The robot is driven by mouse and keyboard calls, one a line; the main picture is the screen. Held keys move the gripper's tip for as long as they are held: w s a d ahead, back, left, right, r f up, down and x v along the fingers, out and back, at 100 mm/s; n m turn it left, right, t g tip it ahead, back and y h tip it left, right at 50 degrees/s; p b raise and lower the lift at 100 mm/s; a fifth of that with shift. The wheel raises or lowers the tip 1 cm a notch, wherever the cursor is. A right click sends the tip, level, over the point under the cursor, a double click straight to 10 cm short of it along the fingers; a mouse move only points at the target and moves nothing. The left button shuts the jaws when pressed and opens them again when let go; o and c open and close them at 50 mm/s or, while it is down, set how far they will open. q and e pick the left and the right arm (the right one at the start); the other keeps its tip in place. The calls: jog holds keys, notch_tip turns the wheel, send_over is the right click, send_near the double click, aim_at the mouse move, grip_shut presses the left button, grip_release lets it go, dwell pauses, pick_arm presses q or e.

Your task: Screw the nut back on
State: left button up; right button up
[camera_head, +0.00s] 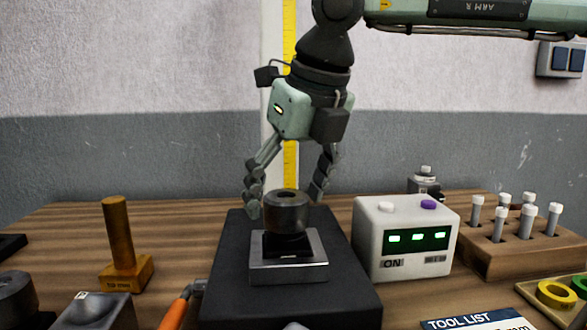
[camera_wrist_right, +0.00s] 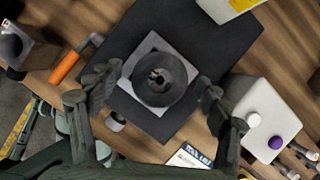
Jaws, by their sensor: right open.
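The nut (camera_head: 286,213) is a dark grey, thick round ring with a central hole. It sits upright on a dark base on a square metal block (camera_head: 314,265). The wrist view shows the nut (camera_wrist_right: 178,86) from above; something small and dark shows inside its hole. My right gripper (camera_head: 286,199) comes down from above with its fingers spread, one on each side of the nut. In the wrist view my right gripper's fingers (camera_wrist_right: 157,86) stand apart from the nut, with gaps on both sides.
The block stands on a black mat (camera_head: 345,300). A white box with green lights (camera_head: 380,255) is close on the right, beside a wooden rack of vials (camera_head: 500,250). An orange-handled tool (camera_head: 176,308) and a wooden peg (camera_head: 117,235) are on the left.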

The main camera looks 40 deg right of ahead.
pick_arm(q)
jog(key=shift+s+f, duration=0.1)
jog(key=shift+f, duration=0.05)
pick_arm(e)
jog(key=shift+w+f, duration=0.2)
jog(key=shift+f, duration=0.2)
jog(key=shift+c, duration=0.2)
jog(key=c, duration=1.3)
jog(key=shift+f+m+h+b, duration=0.1)
jog(key=shift+m+h+b, duration=0.4)
jog(key=shift+m+b, duration=0.6)
jog(key=m+h+b, duration=0.1)
jog(key=m+b, duration=0.1)
jog(key=m+g+b, duration=0.1)
jog(key=m+b, duration=0.1)
jog(key=m, duration=0.1)
jog(key=shift+h, duration=0.4)
pick_arm(q)
jog(key=w+r, duration=0.1)
jog(key=r, duration=0.6)
jog(key=w+r+t, duration=0.1)
jog(key=w+r, duration=0.1)
jog(key=r, duration=0.6)
jog(key=shift+w+d+r+y, duration=0.25)
jog(key=shift+y, duration=0.05)
pick_arm(e)
jog(key=shift+m, duration=1)
jog(key=shift+h, duration=0.3)
